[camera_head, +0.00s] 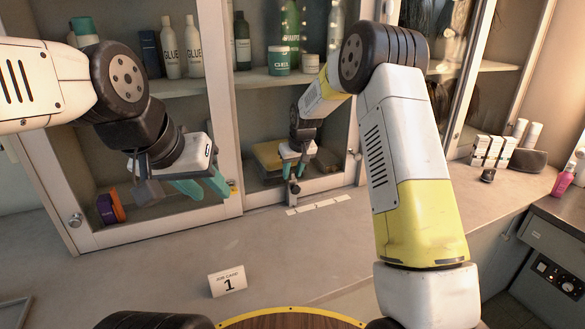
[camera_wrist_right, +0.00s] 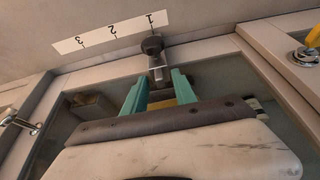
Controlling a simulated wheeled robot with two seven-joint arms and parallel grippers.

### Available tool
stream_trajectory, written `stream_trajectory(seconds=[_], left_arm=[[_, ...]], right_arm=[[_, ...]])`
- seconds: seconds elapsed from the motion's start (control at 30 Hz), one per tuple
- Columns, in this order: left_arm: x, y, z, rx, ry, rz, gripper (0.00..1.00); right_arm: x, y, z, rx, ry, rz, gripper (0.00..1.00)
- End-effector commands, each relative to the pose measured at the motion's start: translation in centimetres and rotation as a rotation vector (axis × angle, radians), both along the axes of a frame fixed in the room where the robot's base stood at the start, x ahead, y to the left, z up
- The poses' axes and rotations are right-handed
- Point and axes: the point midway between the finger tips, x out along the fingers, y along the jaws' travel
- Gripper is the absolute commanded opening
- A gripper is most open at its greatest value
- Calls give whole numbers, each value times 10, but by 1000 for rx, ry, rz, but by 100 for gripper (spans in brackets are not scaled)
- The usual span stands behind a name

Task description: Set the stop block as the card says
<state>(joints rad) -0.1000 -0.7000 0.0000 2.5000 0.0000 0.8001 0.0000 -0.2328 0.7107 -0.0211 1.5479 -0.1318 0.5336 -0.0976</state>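The job card (camera_head: 228,281) stands on the counter and reads 1. A white scale strip (camera_head: 318,204) lies on the counter by the cabinet; in the right wrist view it (camera_wrist_right: 112,31) shows marks 1, 2 and 3. The dark stop block (camera_wrist_right: 153,45) with a metal stem is at the mark 1 end; in the head view it (camera_head: 293,188) is small. My right gripper (camera_wrist_right: 160,85) is open, its teal fingertips either side of the stem area, with visible gaps. Whether they reach around the stem is unclear. My left gripper (camera_head: 205,189) is open and empty before the left cabinet door.
A cabinet with framed doors (camera_head: 228,130) holds bottles and jars; the door edges are close to both grippers. White boxes (camera_head: 493,150) and a pink bottle (camera_head: 563,180) stand at the right. The counter (camera_head: 150,265) around the card is mostly clear.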

Motion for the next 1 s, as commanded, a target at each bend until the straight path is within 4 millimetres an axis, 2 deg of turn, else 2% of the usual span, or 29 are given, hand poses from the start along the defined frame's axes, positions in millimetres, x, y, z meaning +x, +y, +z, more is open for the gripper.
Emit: stream_trajectory(seconds=[0.27, 0.7, 1.0], left_arm=[[0, 0, 0, 0, 0, 0, 36], [0, 0, 0, 0, 0, 0, 36], [0, 0, 0, 0, 0, 0, 36]], right_arm=[[-1, -1, 3, 0, -1, 0, 33], [-24, -10, 63, 1, -2, 0, 33], [-28, -11, 72, 0, 1, 0, 33]])
